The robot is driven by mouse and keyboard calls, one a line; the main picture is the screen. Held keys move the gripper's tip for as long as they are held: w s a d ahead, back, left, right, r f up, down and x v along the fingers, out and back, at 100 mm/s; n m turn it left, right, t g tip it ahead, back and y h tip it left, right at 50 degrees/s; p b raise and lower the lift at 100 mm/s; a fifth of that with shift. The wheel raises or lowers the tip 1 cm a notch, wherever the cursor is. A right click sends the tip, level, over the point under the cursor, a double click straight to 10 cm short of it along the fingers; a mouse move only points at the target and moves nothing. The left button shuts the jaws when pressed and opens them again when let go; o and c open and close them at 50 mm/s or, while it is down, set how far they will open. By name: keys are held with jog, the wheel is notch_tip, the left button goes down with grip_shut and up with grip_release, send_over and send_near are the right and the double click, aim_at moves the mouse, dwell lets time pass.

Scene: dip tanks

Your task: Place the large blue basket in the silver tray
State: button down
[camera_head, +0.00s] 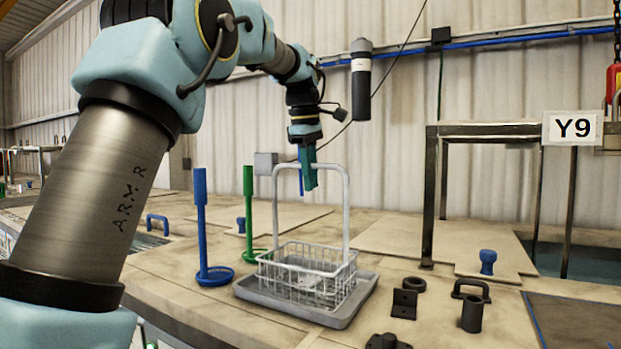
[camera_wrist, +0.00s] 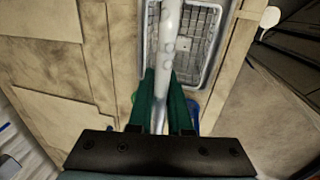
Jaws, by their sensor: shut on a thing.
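A white wire basket (camera_head: 335,285) with a tall upright handle (camera_head: 347,215) stands in or just above the flat grey tray (camera_head: 258,297); whether its bottom touches is unclear. Its contents are hard to make out. My gripper (camera_head: 308,170) is shut on the top bar of this handle. In the wrist view the handle (camera_wrist: 168,40) runs between my green fingers (camera_wrist: 163,92), with the basket (camera_wrist: 205,20) below. No large blue basket shows. The blue item (camera_head: 202,230) is a tall thin handle on a round, ring-like base, left of the tray.
A similar green handle (camera_head: 248,215) stands behind the tray's left side. Black parts (camera_head: 472,314) lie on the bench to the right, with a blue knob (camera_head: 488,261) behind them.

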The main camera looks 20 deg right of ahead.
jog(key=c, duration=0.8)
grip_release()
jog(key=shift+c, duration=0.2)
notch_tip(320, 180, up, 12)
jog(key=s+a, duration=0.1)
jog(key=shift+s+a+p, duration=0.25)
jog(key=shift+a+p, duration=0.1)
jog(key=shift+p, duration=0.05)
jog(key=shift+s+f, duration=0.1)
